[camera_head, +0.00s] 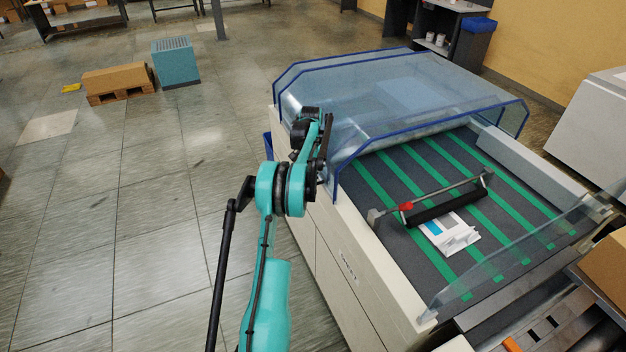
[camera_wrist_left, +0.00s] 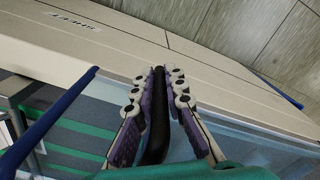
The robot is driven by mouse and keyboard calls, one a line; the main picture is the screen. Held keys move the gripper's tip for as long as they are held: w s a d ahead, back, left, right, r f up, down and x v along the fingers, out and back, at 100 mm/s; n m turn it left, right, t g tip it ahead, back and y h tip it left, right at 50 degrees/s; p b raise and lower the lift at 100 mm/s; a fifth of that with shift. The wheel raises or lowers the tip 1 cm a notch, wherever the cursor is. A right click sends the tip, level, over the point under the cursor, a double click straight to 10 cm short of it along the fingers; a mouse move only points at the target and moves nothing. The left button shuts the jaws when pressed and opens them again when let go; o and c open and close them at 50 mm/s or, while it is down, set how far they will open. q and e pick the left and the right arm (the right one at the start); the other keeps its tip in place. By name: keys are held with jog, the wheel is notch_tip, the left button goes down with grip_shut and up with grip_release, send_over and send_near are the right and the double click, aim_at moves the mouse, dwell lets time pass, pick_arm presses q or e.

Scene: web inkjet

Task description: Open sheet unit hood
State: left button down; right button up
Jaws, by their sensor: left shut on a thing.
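The hood (camera_head: 420,88) is a see-through bluish cover with dark blue edges over the far part of the sheet unit (camera_head: 352,268). The near part of its belt lies uncovered. My left gripper (camera_head: 322,150) is at the hood's near left corner. In the left wrist view my left gripper (camera_wrist_left: 158,82) has its purple-padded fingers closed on both sides of a black handle bar (camera_wrist_left: 157,130). The hood's clear panel and blue edge (camera_wrist_left: 48,122) show beside it. My right gripper is not in view.
A roller bar (camera_head: 435,200) with a red knob and some printed sheets (camera_head: 450,232) lie on the green-striped belt. A low clear guard (camera_head: 520,250) crosses the near end. The floor (camera_head: 160,215) left of the unit is clear; boxes on a pallet (camera_head: 118,82) stand farther back.

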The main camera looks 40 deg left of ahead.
pick_arm(q)
jog(key=c, duration=1.6)
grip_release()
jog(key=shift+o, duration=0.2)
notch_tip(320, 180, up, 12)
jog(key=shift+f, duration=0.1)
jog(key=shift+d, duration=0.1)
